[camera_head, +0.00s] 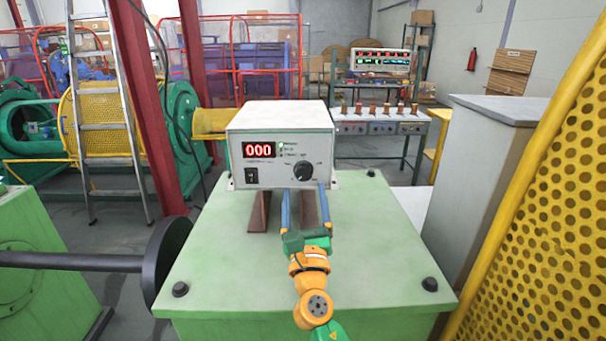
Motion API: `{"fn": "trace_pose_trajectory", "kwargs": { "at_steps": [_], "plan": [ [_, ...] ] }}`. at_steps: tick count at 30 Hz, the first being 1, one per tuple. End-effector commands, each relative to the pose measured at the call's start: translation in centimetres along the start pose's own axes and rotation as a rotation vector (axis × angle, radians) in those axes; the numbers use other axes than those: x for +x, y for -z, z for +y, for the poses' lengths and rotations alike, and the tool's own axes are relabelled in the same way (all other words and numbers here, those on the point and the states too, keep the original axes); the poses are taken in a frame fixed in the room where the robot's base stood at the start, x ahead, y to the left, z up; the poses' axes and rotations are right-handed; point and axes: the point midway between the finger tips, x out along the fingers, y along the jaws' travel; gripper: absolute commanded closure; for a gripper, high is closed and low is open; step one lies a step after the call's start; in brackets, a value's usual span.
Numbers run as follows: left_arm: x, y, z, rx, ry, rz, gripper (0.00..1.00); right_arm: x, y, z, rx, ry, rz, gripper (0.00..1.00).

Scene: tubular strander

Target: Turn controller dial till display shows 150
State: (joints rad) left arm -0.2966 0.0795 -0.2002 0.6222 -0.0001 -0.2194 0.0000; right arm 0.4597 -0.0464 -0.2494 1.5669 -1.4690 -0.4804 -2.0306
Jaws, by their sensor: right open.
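The white controller box (281,150) stands on brown supports on a green cabinet top. Its red display (258,150) reads 000. The black dial (303,171) is at the lower right of its front panel, and a black switch (251,177) is at the lower left. My right gripper (305,190) reaches in from below, with its two blue fingers spread apart and nothing between them. The fingertips are at the panel's lower edge, just below the dial in the picture, one to each side of it. I cannot tell whether they touch the panel. My left gripper is not in view.
The green cabinet top (220,265) is mostly clear, with dark bolts at its corners. A black disc on a shaft (165,262) is at the left. A grey cabinet (485,165) and a yellow perforated guard (550,210) close off the right. A ladder (105,120) stands behind left.

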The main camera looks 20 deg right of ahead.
Motion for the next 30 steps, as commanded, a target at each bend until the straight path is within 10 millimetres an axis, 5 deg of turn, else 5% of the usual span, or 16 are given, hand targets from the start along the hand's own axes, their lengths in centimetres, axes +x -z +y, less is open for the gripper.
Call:
{"fn": "trace_pose_trajectory", "kwargs": {
  "at_steps": [6, 16, 24, 30],
  "plan": [
    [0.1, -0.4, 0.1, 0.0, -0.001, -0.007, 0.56, 4.0, 0.0, 0.0, 0.001, 0.001, -0.001, 0.24],
    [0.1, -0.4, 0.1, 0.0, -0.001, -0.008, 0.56, 4.8, 0.1, 0.0, 0.004, 0.0, 0.002, 0.24],
    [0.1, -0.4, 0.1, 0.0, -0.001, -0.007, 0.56, 4.8, 0.1, 0.0, 0.004, 0.0, 0.002, 0.97],
    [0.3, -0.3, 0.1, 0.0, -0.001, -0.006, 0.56, 4.8, 0.1, 0.0, 0.011, 0.003, 0.002, 1.0]
  ]
}}
